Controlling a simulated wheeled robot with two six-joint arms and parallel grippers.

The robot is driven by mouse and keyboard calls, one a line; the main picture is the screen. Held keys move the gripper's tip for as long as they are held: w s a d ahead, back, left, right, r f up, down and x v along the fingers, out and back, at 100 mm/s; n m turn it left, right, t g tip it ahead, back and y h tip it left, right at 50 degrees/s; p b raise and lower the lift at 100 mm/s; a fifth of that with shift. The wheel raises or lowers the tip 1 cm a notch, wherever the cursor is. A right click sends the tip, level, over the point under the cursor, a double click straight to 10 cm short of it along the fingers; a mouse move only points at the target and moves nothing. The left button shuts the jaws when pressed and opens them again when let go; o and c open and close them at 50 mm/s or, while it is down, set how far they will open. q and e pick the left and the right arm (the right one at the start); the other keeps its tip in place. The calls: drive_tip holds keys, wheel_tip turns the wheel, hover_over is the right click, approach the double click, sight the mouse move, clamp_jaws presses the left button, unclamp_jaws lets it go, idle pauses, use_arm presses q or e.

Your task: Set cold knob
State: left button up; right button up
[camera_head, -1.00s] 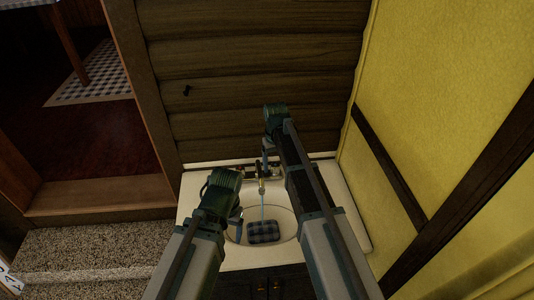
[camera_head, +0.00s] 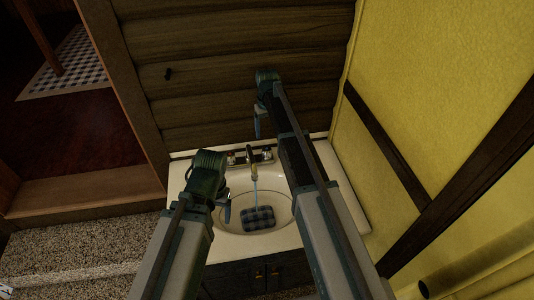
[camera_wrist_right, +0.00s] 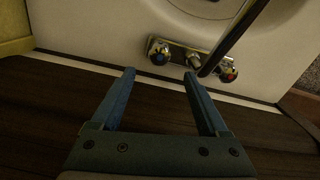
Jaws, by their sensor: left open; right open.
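The sink's faucet (camera_head: 252,166) is at the back of the basin, with a thin bluish stream falling from its spout. Its right knob (camera_head: 266,154) and left knob (camera_head: 232,158) sit on a chrome base. In the right wrist view the blue-marked knob (camera_wrist_right: 159,55) is on the left and the red-marked knob (camera_wrist_right: 229,73) on the right. My right gripper (camera_head: 258,124) is open and empty behind the faucet, apart from both knobs; its fingers (camera_wrist_right: 158,80) point toward the faucet base. My left gripper (camera_head: 224,208) is open over the basin's left side.
A dark checked cloth-like item (camera_head: 258,217) lies in the basin under the stream. The white countertop (camera_head: 322,163) is bare on the right. A log wall (camera_head: 215,105) stands behind the sink, and a yellow wall (camera_head: 425,80) closes off the right side.

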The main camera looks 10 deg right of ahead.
sight(267, 149)
use_arm(q)
wheel_tip(267, 149, down, 11)
drive_tip(key=b, duration=1)
use_arm(e)
wheel_tip(267, 149, down, 11)
use_arm(q)
drive_tip(key=shift+r, duration=0.1)
use_arm(e)
clamp_jaws()
